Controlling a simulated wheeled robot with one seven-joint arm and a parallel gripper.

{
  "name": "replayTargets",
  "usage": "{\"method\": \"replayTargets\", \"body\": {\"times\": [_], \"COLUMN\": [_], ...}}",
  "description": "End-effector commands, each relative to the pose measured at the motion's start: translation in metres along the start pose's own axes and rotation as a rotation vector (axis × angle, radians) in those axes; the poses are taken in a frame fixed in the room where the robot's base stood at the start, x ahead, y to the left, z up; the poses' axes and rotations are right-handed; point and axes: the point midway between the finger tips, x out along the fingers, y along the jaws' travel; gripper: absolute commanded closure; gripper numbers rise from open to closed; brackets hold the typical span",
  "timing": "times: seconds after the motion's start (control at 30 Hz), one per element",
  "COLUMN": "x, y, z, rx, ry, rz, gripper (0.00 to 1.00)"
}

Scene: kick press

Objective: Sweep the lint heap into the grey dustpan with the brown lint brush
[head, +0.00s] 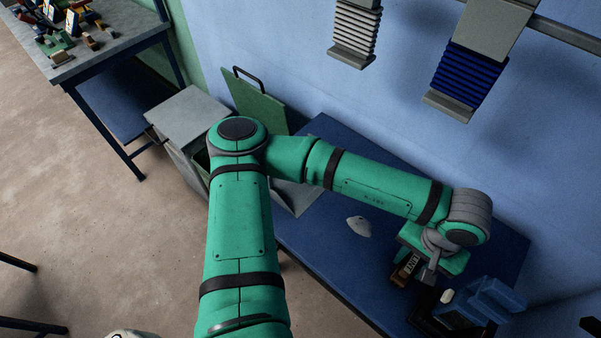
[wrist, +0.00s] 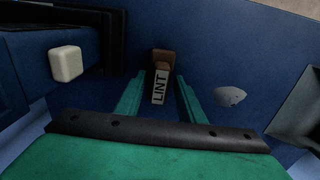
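The brown lint brush (head: 405,270) with a pale LINT label lies on the blue bench top. It also shows in the wrist view (wrist: 160,84), between and beyond my fingers. My gripper (wrist: 159,79) is open, with a visible gap on each side of the brush. In the head view my gripper (head: 402,254) is right at the brush and partly hides it. The pale grey lint heap (head: 359,226) lies left of the brush, and right of my fingers in the wrist view (wrist: 230,96). The grey dustpan (head: 298,198) is partly behind my arm; its edge shows in the wrist view (wrist: 297,108).
A white block (head: 447,296) and blue and black pieces (head: 488,300) stand right of the brush. A grey cabinet (head: 190,115) and a green panel (head: 255,105) stand at the left. The bench (head: 325,250) is clear around the lint heap.

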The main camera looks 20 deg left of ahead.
Motion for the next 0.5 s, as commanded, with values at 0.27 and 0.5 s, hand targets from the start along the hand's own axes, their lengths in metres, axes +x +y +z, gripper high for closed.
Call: {"method": "replayTargets", "body": {"times": [0.27, 0.5], "x": [-0.001, -0.012], "y": [0.0, 0.0], "z": [0.0, -0.001], "rx": [0.0, 0.0], "ry": [0.0, 0.001], "rz": [0.0, 0.001], "gripper": [0.95, 0.95]}}
